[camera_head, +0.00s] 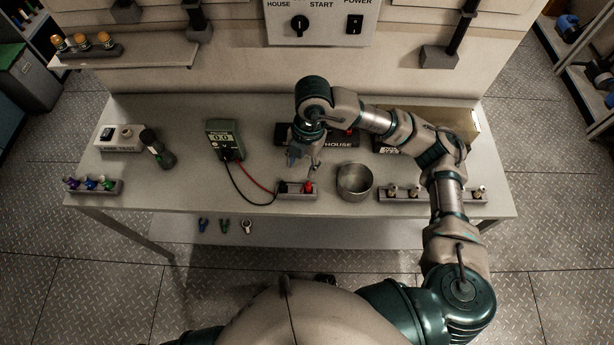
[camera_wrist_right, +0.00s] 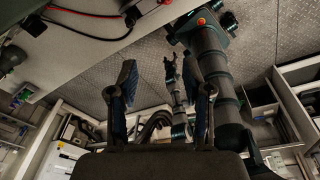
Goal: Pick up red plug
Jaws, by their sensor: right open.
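The red plug (camera_head: 309,187) stands upright in a small grey block (camera_head: 297,195) near the front edge of the table. A black plug (camera_head: 283,187) stands beside it, to its left. My right gripper (camera_head: 302,160) is open and empty above the table, behind the block and apart from the red plug. In the right wrist view, its two fingers (camera_wrist_right: 163,95) are spread with nothing between them. The block shows only partly at the top edge there, with a bit of red beside it. My left gripper does not show in the head view.
A multimeter (camera_head: 224,139) with red and black leads stands left of the block. A metal cup (camera_head: 354,182) is close on the right, with a holder of several fittings (camera_head: 430,195) beyond. The table front left of the block is clear.

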